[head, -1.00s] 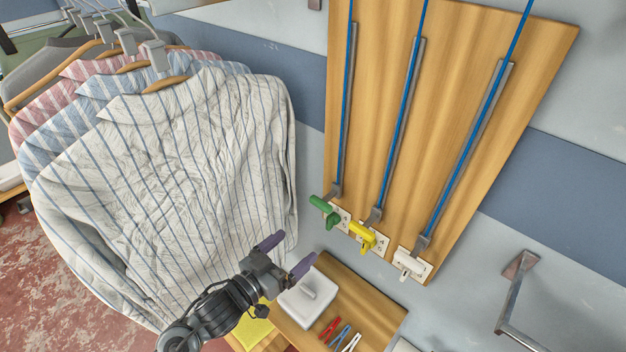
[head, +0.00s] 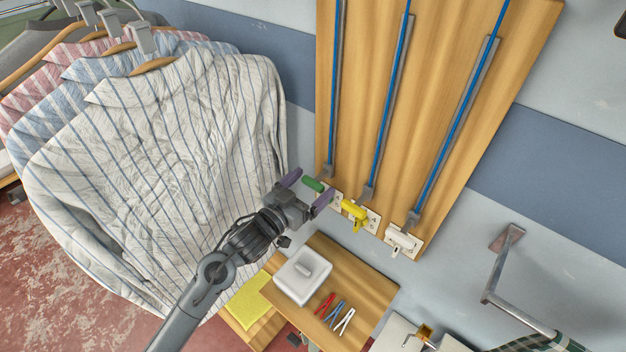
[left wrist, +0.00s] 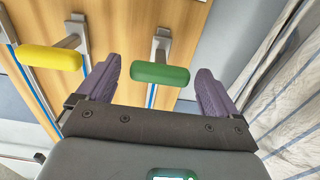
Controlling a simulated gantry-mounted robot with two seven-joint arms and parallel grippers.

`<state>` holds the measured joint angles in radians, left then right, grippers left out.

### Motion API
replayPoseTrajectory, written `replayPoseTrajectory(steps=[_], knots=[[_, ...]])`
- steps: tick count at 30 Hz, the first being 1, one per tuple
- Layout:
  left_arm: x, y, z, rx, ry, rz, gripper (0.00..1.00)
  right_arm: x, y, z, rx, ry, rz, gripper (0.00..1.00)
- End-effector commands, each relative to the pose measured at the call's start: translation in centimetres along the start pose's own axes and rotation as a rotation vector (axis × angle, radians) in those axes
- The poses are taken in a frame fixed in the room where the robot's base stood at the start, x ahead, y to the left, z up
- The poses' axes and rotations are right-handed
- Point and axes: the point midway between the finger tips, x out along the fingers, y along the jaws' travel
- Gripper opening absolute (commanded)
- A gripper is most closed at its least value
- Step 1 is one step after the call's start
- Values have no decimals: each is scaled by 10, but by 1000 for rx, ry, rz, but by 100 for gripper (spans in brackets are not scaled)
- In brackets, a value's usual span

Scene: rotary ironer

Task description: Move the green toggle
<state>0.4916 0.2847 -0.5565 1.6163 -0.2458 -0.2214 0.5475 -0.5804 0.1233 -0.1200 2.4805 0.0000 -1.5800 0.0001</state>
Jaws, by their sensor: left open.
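The green toggle (head: 313,184) is at the foot of the leftmost blue rod on the wooden board. My left gripper (head: 307,187) is open, its purple fingers on either side of the toggle's handle in the head view. In the left wrist view the green toggle (left wrist: 160,74) lies crosswise between the open fingertips (left wrist: 155,85), with gaps at both sides, so it is not gripped. The gripper partly hides the toggle's base in the head view. My right gripper is not in view.
A yellow toggle (head: 354,211) sits close to the right of the green one, near a finger; a white toggle (head: 399,241) is further right. Striped shirts (head: 170,170) hang at left.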

Motion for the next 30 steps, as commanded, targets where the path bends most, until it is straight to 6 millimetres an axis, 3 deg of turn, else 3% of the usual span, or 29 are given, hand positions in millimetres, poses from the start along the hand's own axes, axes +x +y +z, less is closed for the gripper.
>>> replayPoseTrajectory(steps=[6,15,30], knots=[[13,0,-1,0,1,-1,94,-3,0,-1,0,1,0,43],[14,0,0,1,1,0,94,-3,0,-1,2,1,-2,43],[14,0,0,0,0,-1,18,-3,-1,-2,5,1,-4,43]])
